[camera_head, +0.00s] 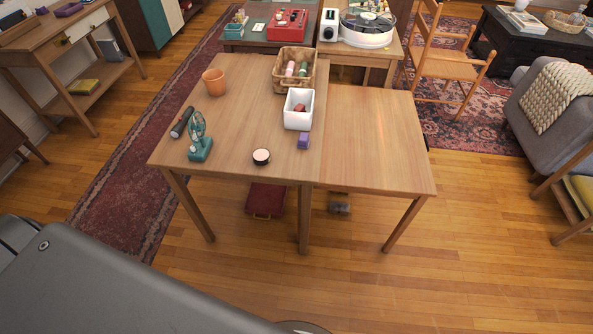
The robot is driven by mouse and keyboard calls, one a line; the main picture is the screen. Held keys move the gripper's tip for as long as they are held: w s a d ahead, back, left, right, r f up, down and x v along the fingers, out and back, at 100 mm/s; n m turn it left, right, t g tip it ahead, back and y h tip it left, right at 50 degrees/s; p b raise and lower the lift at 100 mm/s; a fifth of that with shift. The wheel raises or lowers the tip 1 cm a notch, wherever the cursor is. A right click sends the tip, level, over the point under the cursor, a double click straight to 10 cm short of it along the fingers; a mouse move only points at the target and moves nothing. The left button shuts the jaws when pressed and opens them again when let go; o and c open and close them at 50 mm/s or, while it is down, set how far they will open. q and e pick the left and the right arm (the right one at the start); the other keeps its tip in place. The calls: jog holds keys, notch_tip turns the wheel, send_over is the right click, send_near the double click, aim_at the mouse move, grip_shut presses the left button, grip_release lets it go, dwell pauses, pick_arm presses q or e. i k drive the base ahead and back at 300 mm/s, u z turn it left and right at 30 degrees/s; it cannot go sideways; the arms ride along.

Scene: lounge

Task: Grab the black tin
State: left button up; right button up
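A small round black tin (261,157) with a pale top sits on the wooden table (240,130), near its front edge. It stands apart from the things around it. Neither of my grippers shows in the head view.
A white bin (299,109) holding a reddish thing, a wicker basket (286,77), an orange pot (214,82) and a dark cylinder (182,122) stand on the table. The table's right part is bare. A red case (265,200) lies underneath. Wooden floor in front is open.

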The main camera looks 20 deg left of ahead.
aim_at(261, 157)
jog(key=z, duration=0.25)
jog(key=i, duration=1)
jog(key=u, duration=0.65)
